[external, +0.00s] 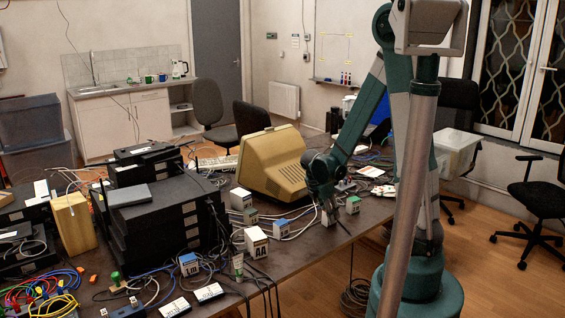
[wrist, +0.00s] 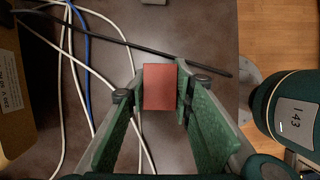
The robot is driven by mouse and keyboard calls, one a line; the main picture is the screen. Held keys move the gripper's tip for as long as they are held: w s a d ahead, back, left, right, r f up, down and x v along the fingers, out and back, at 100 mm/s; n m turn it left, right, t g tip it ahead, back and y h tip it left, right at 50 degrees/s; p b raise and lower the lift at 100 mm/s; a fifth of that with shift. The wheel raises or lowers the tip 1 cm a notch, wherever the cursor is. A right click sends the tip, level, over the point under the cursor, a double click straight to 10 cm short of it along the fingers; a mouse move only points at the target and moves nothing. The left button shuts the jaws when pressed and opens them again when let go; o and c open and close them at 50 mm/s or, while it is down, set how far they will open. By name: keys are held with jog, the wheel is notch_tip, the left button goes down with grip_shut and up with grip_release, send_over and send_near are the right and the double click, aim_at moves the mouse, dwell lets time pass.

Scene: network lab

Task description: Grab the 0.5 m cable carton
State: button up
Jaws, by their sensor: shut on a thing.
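A small carton with a red-brown top (wrist: 160,87) sits between the fingers of my gripper (external: 340,207). The fingers are green and press on its left and right sides in the wrist view. In the external view the carton (external: 328,217) shows only as a small pale face by the fingers, close to the table's right edge. I cannot read a length on it. Whether it touches the table or is just above it I cannot tell.
A beige monitor (external: 272,165) stands behind. White and blue cables and a black rod (wrist: 150,50) lie near the carton. The table's edge is close.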

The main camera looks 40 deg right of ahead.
jog(key=shift+r+p, duration=1.55)
jog(key=shift+r, duration=3.4)
